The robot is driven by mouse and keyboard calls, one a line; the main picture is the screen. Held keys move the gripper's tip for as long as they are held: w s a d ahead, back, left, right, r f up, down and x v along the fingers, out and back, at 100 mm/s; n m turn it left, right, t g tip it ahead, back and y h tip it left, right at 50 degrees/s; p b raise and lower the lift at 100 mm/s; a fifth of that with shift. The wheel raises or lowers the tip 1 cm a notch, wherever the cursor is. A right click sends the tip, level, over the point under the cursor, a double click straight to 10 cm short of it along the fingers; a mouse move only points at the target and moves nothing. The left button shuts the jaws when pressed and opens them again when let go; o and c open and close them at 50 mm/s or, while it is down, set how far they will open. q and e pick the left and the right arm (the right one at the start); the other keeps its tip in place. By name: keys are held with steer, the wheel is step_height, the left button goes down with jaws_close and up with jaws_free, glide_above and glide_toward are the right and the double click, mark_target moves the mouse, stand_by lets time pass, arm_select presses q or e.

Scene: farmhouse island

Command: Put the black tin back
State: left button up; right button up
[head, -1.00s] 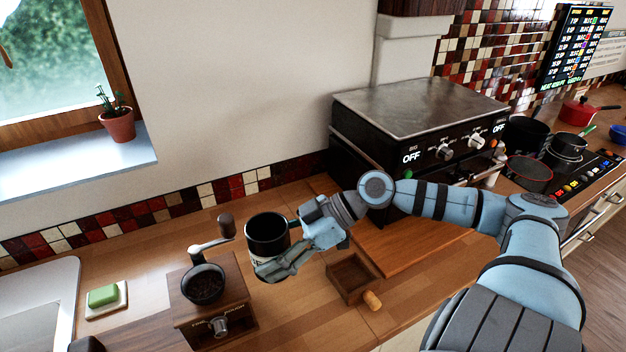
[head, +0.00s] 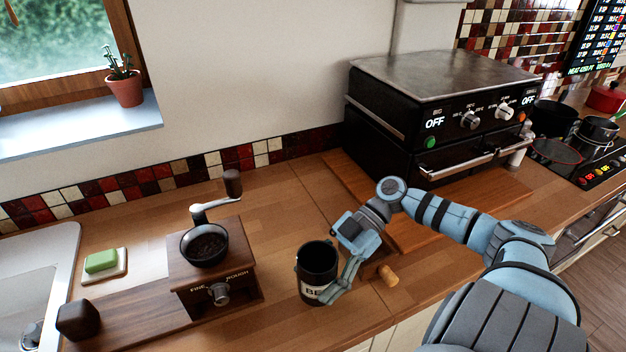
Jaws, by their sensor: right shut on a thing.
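The black tin (head: 318,262) is an open-topped cylinder with a pale label marked "BE", cut off by my finger. It is upright at the front of the wooden counter, right of the coffee grinder. My right gripper (head: 328,286) is shut on the tin from its right side. Whether the tin's base touches the counter or hangs just above it, I cannot tell. My left gripper is not in view.
The wooden grinder (head: 212,262) with its crank stands left of the tin. A small drawer with a light knob (head: 388,275) sits right, partly behind my gripper. A black oven (head: 440,110) stands behind on a board. Counter behind the tin is clear.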

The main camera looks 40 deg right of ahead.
step_height(320, 180, down, 4)
steer(key=shift+r+b, duration=0.1)
steer(key=shift+b, duration=1.05)
steer(key=shift+s+a+r, duration=0.1)
steer(key=shift+r, duration=0.2)
steer(key=o, duration=1.6)
steer(key=shift+f, duration=0.1)
arm_select(q)
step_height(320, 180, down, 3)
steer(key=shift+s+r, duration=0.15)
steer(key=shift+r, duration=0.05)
steer(key=shift+p, duration=0.3)
arm_select(e)
steer(key=shift+d+r, duration=0.25)
steer(key=shift+d, duration=0.05)
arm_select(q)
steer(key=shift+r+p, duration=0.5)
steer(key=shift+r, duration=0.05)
arm_select(e)
steer(key=v, duration=1.1)
steer(key=shift+d+r, duration=0.15)
steer(key=shift+d, duration=0.05)
steer(key=shift+o, duration=0.6)
